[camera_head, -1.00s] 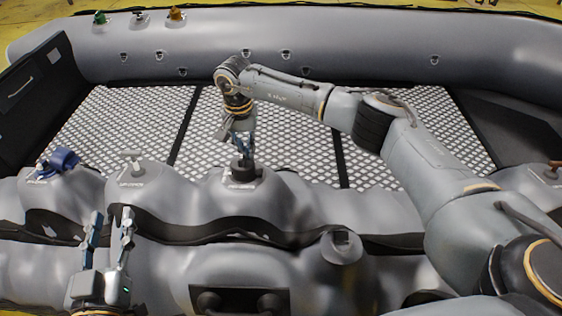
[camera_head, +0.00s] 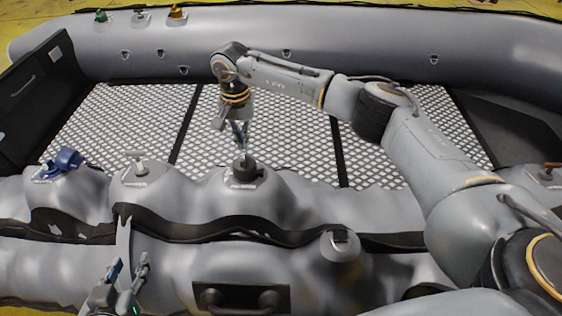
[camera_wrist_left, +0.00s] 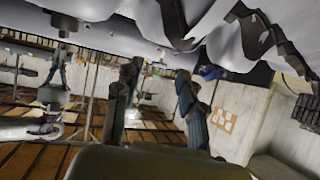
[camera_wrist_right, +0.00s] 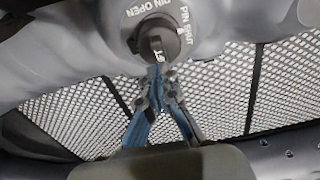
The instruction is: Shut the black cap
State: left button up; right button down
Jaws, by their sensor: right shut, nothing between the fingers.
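The black cap (camera_head: 246,169) sits on the near tube of the boat, left of centre in the head view. In the right wrist view, the round black cap (camera_wrist_right: 158,38) shows a narrow raised grip, with "PIN OPEN" and "PIN SHUT" printed around it. My right gripper (camera_head: 240,148) points down just above the cap. Its fingertips (camera_wrist_right: 158,72) are together and empty, close to the raised grip; I cannot tell whether they touch it. My left gripper (camera_head: 129,265) is low at the left in the head view, away from the cap. Its fingers (camera_wrist_left: 157,88) are apart and empty.
A blue cap (camera_head: 66,160) and a grey valve (camera_head: 138,168) stand left of the black cap on the same tube. Another grey valve (camera_head: 341,243) is nearer, to the right. A black handle plate (camera_head: 240,299) is in front. The patterned floor (camera_head: 250,125) is clear.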

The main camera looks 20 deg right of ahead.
jog(key=shift+r+p, duration=0.55)
jog(key=shift+r, duration=0.6)
pick_arm(q)
jog(key=s+a+f+g+y, duration=0.1)
jog(key=s+a+f+g, duration=0.1)
jog(key=s+f+g, duration=0.1)
jog(key=shift+s+f+g, duration=0.4)
jog(key=shift+s+f, duration=0.3)
jog(key=shift+s, duration=0.2)
jog(key=shift+s, duration=0.1)
pick_arm(e)
jog(key=shift+s+f, duration=0.1)
